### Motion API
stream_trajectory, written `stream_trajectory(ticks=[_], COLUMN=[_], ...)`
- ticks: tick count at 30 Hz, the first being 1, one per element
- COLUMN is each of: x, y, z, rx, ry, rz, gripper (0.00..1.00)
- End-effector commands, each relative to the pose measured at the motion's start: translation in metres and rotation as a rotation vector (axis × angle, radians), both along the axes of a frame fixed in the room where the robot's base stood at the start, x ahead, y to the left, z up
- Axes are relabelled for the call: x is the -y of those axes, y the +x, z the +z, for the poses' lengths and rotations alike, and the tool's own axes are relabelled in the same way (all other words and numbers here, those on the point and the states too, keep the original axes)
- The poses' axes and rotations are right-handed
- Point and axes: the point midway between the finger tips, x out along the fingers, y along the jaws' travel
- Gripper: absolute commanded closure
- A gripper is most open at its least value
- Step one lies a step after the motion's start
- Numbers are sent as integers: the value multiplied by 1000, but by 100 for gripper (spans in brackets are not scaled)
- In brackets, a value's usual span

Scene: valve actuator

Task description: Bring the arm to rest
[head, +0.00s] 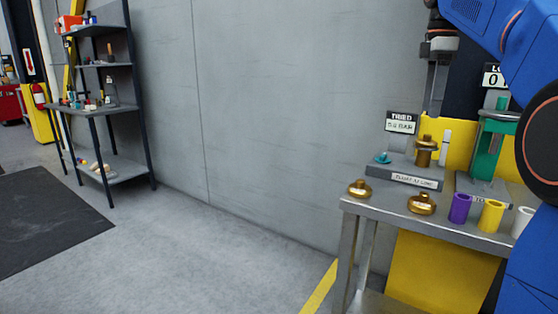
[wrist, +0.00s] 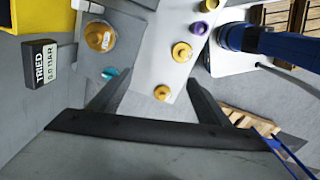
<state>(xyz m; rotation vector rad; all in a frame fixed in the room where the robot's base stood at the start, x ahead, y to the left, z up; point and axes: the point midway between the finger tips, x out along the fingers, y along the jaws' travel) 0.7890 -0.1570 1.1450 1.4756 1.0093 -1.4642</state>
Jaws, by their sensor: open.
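My arm is blue and comes in from the right in the head view. My gripper (head: 434,95) hangs down above the workbench (head: 372,207), near the wall. In the wrist view, my gripper (wrist: 158,80) has its two dark fingers spread wide apart, with nothing held between them. A small brass piece (wrist: 162,92) shows in the gap between the fingers, but it lies on the bench below. A second brass piece (wrist: 182,52) is beyond it. An upright brass fitting (head: 424,150) stands on a grey block below my gripper, with a teal part (head: 382,158) beside it.
A sign reading TRIED (head: 402,122) stands behind the block. A green post (head: 487,148) and purple (head: 460,208) and yellow (head: 491,216) cylinders are to the right. A shelf rack (head: 118,85) stands at the left. The floor (head: 215,245) between is clear.

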Motion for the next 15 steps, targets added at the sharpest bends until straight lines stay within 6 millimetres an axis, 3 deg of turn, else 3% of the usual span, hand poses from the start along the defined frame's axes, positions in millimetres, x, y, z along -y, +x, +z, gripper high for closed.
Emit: stream_trajectory(ticks=[15], x=[-20], y=[-40], z=[-32], rx=[62], ry=[-2], rz=[-180], gripper=[29])
